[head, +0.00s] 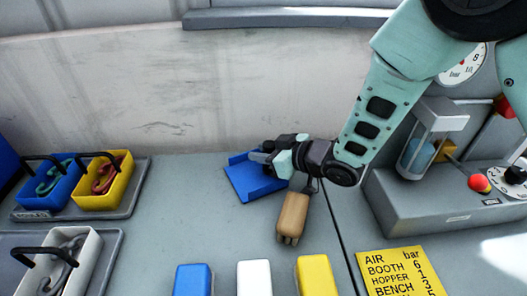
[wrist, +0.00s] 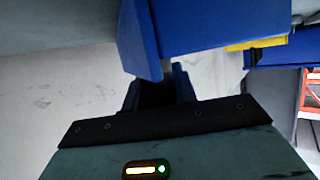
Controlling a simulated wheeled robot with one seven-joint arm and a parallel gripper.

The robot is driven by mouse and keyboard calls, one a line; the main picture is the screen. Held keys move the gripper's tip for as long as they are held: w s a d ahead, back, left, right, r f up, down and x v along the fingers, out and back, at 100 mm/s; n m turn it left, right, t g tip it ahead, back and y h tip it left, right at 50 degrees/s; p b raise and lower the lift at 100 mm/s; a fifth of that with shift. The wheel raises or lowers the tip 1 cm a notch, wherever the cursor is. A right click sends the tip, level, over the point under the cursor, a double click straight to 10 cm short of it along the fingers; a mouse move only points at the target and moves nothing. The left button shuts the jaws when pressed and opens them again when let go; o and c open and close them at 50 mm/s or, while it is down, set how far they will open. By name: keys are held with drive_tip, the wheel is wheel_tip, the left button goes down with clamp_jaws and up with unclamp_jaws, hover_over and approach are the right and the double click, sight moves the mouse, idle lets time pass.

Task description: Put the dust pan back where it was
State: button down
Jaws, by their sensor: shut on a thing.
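The blue dust pan (head: 247,181) is at the middle of the bench near the back wall, and I cannot tell whether it touches the bench. My gripper (head: 262,159) is shut on it at its upper right edge, and the dark gripper body hides part of the pan. In the wrist view the blue pan (wrist: 215,25) fills the top middle, with its edge at the gripper's fingers (wrist: 158,82).
Blue (head: 62,190) and yellow (head: 104,182) bins with hooks stand on a tray at left, a white bin (head: 70,262) in front. Blue, white and yellow blocks line the front. A yellow sign (head: 400,272) and grey control box (head: 440,205) are at right.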

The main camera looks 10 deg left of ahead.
drive_tip(key=shift+f, duration=0.2)
drive_tip(key=c, duration=1.1)
unclamp_jaws()
drive_tip(key=shift+r, duration=0.2)
